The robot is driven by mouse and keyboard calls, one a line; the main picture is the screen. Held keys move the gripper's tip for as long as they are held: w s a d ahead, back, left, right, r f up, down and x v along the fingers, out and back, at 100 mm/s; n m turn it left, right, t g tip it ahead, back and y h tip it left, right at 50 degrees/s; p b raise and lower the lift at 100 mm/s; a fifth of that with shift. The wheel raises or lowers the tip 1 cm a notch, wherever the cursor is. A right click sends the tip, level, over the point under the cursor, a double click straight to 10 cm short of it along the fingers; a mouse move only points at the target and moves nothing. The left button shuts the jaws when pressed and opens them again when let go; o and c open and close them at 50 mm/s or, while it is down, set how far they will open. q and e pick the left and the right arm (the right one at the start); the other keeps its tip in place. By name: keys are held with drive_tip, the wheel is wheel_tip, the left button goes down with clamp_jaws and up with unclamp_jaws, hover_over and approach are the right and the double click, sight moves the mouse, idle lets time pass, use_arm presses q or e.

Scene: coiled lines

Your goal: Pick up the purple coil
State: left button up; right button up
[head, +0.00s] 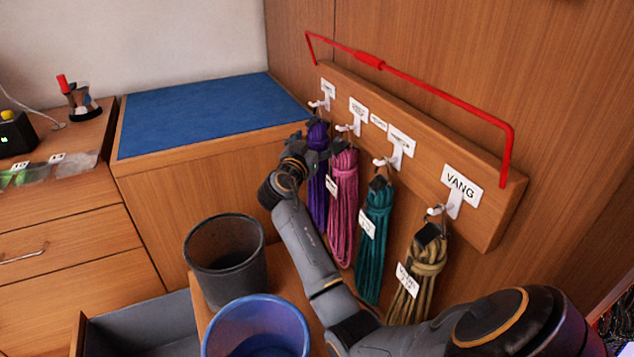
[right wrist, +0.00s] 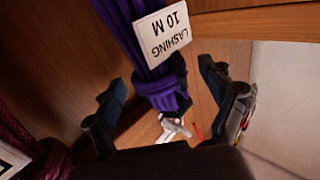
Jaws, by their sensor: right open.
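The purple coil (head: 318,190) hangs from the farthest hook of a wooden rack. In the right wrist view the purple coil (right wrist: 160,92) appears upside down, with a white tag (right wrist: 163,33) reading "LASHING 10 M". My right gripper (head: 311,150) is at the upper part of this coil. In the right wrist view its open fingers (right wrist: 163,88) stand on either side of the coil's narrow bound part, with gaps visible. The coil still hangs by its hook. My left gripper is not in view.
A pink coil (head: 343,205) hangs close beside the purple one, then a teal coil (head: 374,240) and an olive coil (head: 418,280). A red bar (head: 440,92) runs along the rack (head: 490,225). Below are a dark bucket (head: 224,265) and a blue bucket (head: 256,330).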

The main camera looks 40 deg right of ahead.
drive_tip(key=shift+w+d, duration=0.3)
drive_tip(key=shift+d, duration=0.2)
clamp_jaws()
drive_tip(key=shift+r, duration=0.15)
drive_tip(key=shift+r, duration=0.1)
